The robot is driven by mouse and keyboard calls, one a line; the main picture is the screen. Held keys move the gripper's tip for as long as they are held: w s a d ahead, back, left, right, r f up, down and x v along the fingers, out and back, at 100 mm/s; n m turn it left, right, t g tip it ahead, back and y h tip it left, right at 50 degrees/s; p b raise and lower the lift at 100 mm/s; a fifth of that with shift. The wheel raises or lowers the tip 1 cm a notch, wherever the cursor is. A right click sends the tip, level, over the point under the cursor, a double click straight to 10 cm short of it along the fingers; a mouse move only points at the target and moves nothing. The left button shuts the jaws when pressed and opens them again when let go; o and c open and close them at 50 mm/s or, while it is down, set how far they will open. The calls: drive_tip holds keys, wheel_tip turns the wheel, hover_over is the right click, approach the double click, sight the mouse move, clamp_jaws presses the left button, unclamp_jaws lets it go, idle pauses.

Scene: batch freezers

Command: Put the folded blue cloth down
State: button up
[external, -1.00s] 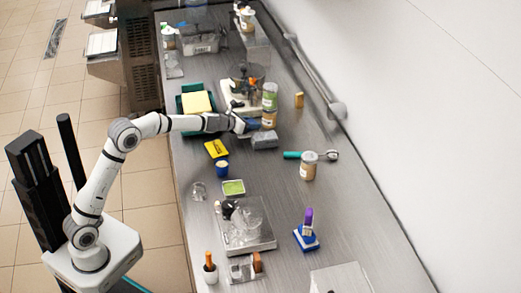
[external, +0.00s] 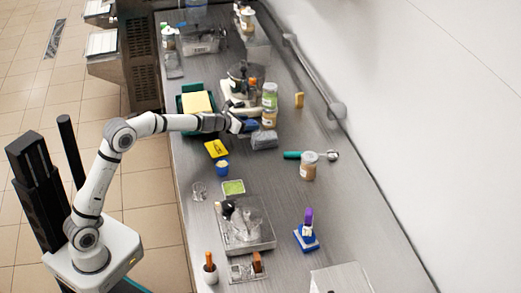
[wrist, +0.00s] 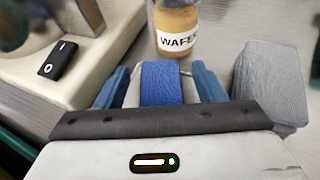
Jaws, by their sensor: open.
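The folded blue cloth (wrist: 161,84) lies between the two blue fingers of my gripper (wrist: 158,86) in the wrist view. A pale gap shows on each side of it, so the fingers stand open around it. In the external view the cloth (external: 250,126) is a small blue patch at the tip of my gripper (external: 241,124), low over the steel counter. My gripper's underside and part of the cloth are hidden, so I cannot see its full contact with the counter.
A jar labelled WAFER (wrist: 177,28) stands just beyond the cloth. A grey folded block (wrist: 270,84) is close on the right. A white machine base with a black switch (wrist: 58,60) is on the left. A green tray with a yellow pad (external: 197,101) lies left of my gripper.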

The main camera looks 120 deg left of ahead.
drive_tip(key=r+p, duration=0.4)
drive_tip(key=r, duration=0.1)
drive_tip(key=d+r+p, duration=0.1)
drive_tip(key=r+p, duration=0.1)
drive_tip(key=shift+s+r+p, duration=0.2)
drive_tip(key=shift+r+p, duration=0.05)
drive_tip(key=shift+p, duration=0.15)
drive_tip(key=shift+w, duration=0.1)
